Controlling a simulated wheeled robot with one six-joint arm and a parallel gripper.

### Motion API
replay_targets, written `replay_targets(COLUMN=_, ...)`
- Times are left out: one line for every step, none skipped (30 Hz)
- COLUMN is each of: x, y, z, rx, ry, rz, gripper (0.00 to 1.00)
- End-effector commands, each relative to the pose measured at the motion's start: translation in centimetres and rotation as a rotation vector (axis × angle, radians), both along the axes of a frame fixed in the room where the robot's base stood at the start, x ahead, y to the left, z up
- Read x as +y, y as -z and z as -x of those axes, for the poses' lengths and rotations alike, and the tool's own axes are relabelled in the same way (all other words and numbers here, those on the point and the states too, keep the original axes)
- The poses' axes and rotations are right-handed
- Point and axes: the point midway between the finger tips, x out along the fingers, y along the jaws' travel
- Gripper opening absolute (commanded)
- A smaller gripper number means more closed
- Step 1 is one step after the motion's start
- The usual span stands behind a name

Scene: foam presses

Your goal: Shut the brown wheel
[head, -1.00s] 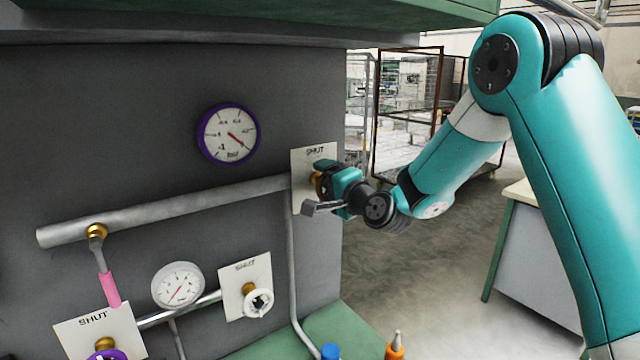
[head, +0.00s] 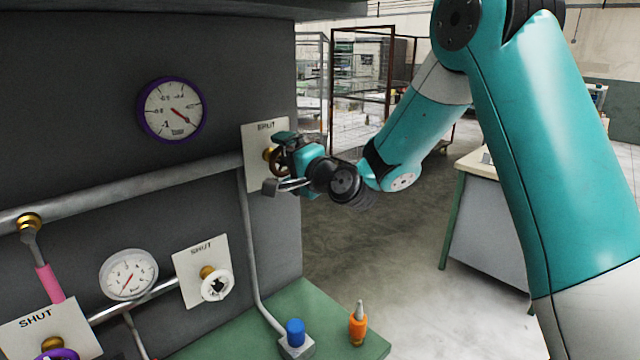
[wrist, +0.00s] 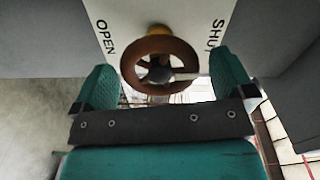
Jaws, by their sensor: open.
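The brown wheel (wrist: 158,60) sits on a brass stem in front of a white plate (wrist: 185,18) marked OPEN and SHUT in the wrist view. In the head view the wheel (head: 277,162) is partly hidden by my gripper (head: 290,158). In the wrist view my gripper (wrist: 160,88) is open, with one teal finger on each side of the wheel's near part. I see a gap between the fingers and the rim, and cannot tell whether they touch it anywhere.
A white wheel (head: 216,286), a purple wheel (head: 58,354) and a pink-handled lever (head: 49,283) are on the panel at lower left. Two gauges (head: 172,110) (head: 129,274) sit there too. A blue button (head: 295,332) and an orange bottle (head: 358,325) stand on the green bench.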

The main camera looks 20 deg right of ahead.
Motion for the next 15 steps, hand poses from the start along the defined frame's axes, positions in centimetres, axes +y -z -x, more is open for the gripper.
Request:
replay_targets(x=-0.5, y=0.7, z=1.2, rx=0.000, ry=0.003, rz=-0.001, gripper=1.00)
replay_targets(x=-0.8, y=0.8, z=1.9, rx=-0.001, ry=0.003, rz=0.000, gripper=1.00)
replay_targets(x=-1.1, y=0.8, z=2.9, rx=0.000, ry=0.003, rz=-0.001, gripper=1.00)
replay_targets(x=-1.3, y=0.8, z=3.7, rx=-0.003, ry=0.004, rz=-0.001, gripper=1.00)
replay_targets(x=-1.6, y=0.8, z=4.4, rx=-0.002, ry=0.005, rz=-0.001, gripper=1.00)
replay_targets(x=-1.9, y=0.8, z=5.5, rx=-0.001, ry=0.005, rz=0.000, gripper=1.00)
replay_targets(x=-2.1, y=0.9, z=6.2, rx=-0.001, ry=0.005, rz=-0.002, gripper=1.00)
replay_targets(x=-2.5, y=0.8, z=7.0, rx=-0.001, ry=0.007, rz=0.000, gripper=1.00)
replay_targets(x=-2.8, y=0.8, z=7.9, rx=-0.001, ry=0.006, rz=0.000, gripper=1.00)
replay_targets(x=-3.0, y=0.8, z=8.7, rx=-0.001, ry=0.007, rz=0.000, gripper=1.00)
replay_targets(x=-3.2, y=0.8, z=9.4, rx=-0.001, ry=0.005, rz=0.000, gripper=1.00)
replay_targets(x=-3.5, y=0.7, z=10.2, rx=-0.002, ry=0.007, rz=0.001, gripper=1.00)
replay_targets(x=-3.7, y=0.6, z=10.7, rx=0.000, ry=0.005, rz=-0.001, gripper=1.00)
replay_targets(x=-3.9, y=0.6, z=11.3, rx=0.000, ry=0.005, rz=-0.001, gripper=1.00)
replay_targets(x=-4.0, y=0.6, z=12.0, rx=0.000, ry=0.004, rz=0.000, gripper=1.00)
